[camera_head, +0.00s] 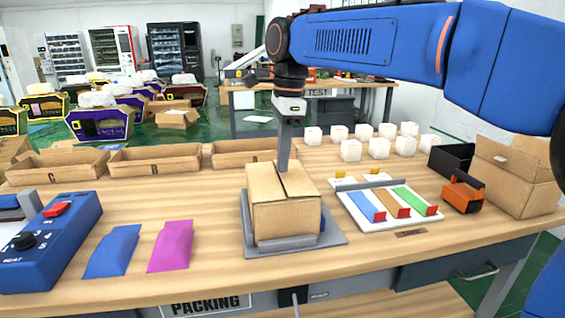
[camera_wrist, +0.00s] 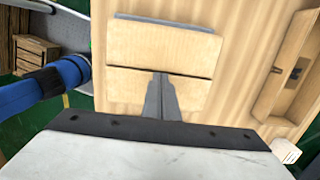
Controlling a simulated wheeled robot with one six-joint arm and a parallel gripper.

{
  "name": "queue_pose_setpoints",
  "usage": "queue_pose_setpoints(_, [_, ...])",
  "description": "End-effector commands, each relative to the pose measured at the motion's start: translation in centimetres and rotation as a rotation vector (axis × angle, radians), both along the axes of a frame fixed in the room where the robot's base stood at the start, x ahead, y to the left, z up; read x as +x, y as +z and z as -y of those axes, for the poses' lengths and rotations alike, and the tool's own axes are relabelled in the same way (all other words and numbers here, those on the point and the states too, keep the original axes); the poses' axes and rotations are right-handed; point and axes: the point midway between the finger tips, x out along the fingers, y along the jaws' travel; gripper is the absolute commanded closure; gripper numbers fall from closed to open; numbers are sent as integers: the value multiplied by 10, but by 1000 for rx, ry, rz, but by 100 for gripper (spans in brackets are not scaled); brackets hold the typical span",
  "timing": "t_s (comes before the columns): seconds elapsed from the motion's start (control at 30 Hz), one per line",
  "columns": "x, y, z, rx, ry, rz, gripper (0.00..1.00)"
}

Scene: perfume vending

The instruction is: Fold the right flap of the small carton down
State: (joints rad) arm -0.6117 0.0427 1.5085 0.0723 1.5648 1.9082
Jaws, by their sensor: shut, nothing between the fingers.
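The small carton (camera_head: 285,218) sits on a grey plate (camera_head: 330,236) on the wooden table. Its left flap (camera_head: 264,186) and right flap (camera_head: 302,180) both lie about level over the top, with a narrow dark seam between them. My gripper (camera_head: 283,168) is shut and empty, pointing down at the rear of the carton top. In the wrist view the carton's flaps lie on both sides of the seam, and my gripper (camera_wrist: 159,74) reaches over the lower flap (camera_wrist: 190,92) with its tips near the seam. I cannot tell whether the tips touch the cardboard.
A white tray (camera_head: 386,222) with blue, brown and green strips lies right of the carton. An orange device (camera_head: 462,194) and an open larger carton (camera_head: 515,178) stand further right. Blue (camera_head: 112,251) and magenta (camera_head: 170,247) pouches lie left. Shallow bins (camera_head: 155,159) line the back.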

Motion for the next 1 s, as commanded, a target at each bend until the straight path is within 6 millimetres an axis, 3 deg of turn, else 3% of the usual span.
queue_pose_setpoints(1.0, [-2, -31, -5, -5, 1, -11, 100])
